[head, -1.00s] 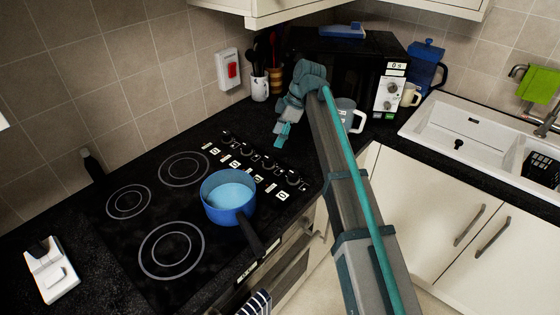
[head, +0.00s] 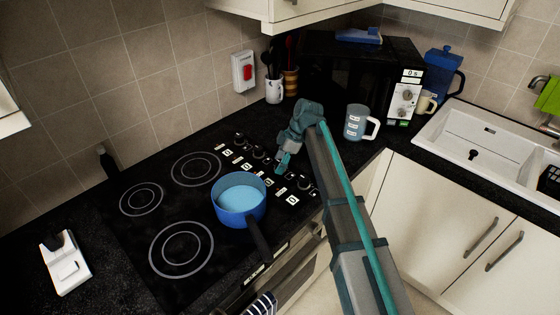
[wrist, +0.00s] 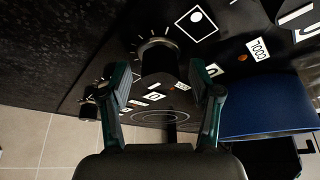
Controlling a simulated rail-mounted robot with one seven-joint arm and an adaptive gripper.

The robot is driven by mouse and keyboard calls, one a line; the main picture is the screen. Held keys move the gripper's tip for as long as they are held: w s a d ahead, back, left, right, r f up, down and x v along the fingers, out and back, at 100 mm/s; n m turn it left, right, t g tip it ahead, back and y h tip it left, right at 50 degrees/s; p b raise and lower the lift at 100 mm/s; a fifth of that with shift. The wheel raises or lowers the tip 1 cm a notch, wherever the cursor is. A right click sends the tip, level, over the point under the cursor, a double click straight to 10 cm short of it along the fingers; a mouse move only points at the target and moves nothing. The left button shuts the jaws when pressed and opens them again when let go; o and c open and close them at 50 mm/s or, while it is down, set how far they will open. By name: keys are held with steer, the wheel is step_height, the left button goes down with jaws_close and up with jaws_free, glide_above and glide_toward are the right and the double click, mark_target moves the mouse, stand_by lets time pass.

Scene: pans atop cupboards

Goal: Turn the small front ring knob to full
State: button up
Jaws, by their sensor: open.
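A second knob (wrist: 90,107) lies to the left, outside the fingers. In the head view one knob (head: 303,182) shows at the row's near end and another (head: 241,140) at its far end. I cannot tell which knob is the small front ring's; my gripper partly hides the row.
A blue pan (head: 237,216) stands on the hob beside the knobs, its black handle toward the front edge. Its side is close on the right in the wrist view (wrist: 270,105). A grey mug (head: 356,122) and a microwave (head: 345,65) stand behind my arm.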

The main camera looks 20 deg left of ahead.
steer(key=shift+a+f, duration=0.1)
steer(key=shift+f, duration=0.05)
steer(key=c, duration=1.1)
steer(key=shift+c, duration=0.2)
